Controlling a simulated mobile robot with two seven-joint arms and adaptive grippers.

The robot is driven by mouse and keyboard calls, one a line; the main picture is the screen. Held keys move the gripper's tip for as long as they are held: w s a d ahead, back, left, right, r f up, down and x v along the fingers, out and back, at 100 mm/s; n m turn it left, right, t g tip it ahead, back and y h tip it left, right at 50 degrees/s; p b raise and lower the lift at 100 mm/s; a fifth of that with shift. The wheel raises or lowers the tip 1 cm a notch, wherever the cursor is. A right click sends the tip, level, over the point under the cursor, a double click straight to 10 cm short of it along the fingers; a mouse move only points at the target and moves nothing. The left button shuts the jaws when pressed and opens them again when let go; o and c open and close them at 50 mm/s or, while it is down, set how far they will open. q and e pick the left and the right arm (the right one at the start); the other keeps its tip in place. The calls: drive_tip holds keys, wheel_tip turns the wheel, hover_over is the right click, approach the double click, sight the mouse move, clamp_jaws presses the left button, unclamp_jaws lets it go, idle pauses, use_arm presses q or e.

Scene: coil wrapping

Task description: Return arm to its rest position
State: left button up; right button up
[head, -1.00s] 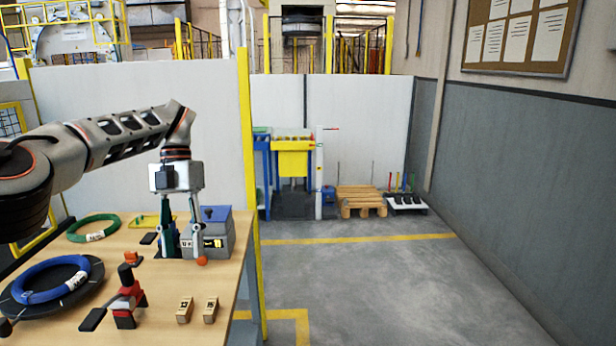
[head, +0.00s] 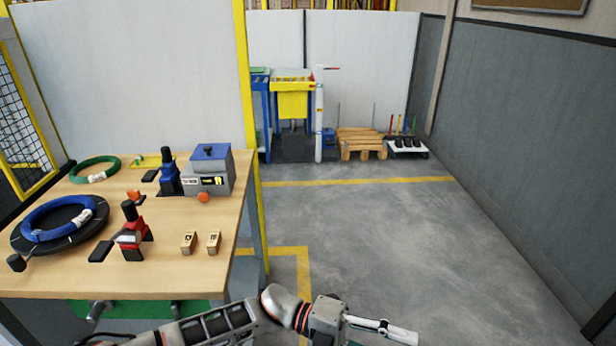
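My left arm comes in along the bottom edge from the left, below and in front of the bench. My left gripper (head: 385,332) points right over the floor, well clear of the bench. One pale finger shows along its upper side. The other finger is mostly cut off by the bottom edge, so its opening cannot be judged. I see nothing held in the part that shows. My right gripper is out of view.
The wooden bench (head: 75,280) carries a blue coil (head: 40,233) on a black disc, a green coil (head: 82,172), a red-and-black tool (head: 131,235), a blue-and-black tool (head: 168,176), a grey box (head: 210,172) and two wooden blocks. Open floor (head: 400,235) lies to the right.

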use_arm(q)
drive_tip(key=w+r+n+t+h, duration=0.2)
drive_tip(key=w+n+t+h, duration=0.2)
drive_tip(key=n+t, duration=0.85)
drive_tip(key=w+a+f+n+t+y, duration=0.4)
drive_tip(key=a+f+n+t+y, duration=0.5)
drive_tip(key=a+n, duration=0.45)
drive_tip(key=s+a+f+n+g+y, duration=0.1)
drive_tip(key=s+a+f+n+y, duration=0.2)
drive_tip(key=a, duration=0.4)
drive_tip(key=s+a+f+n+g+y, duration=0.2)
drive_tip(key=s+a+f+y, duration=0.1)
drive_tip(key=s+a+f, duration=0.3)
drive_tip(key=s+a+f+n+g+y+b, duration=0.1)
drive_tip(key=s+a+f+n+y, duration=0.2)
drive_tip(key=a+f, duration=0.5)
drive_tip(key=shift+s+a+n, duration=0.3)
drive_tip(key=shift+s+a, duration=0.5)
drive_tip(key=shift+a, duration=0.35)
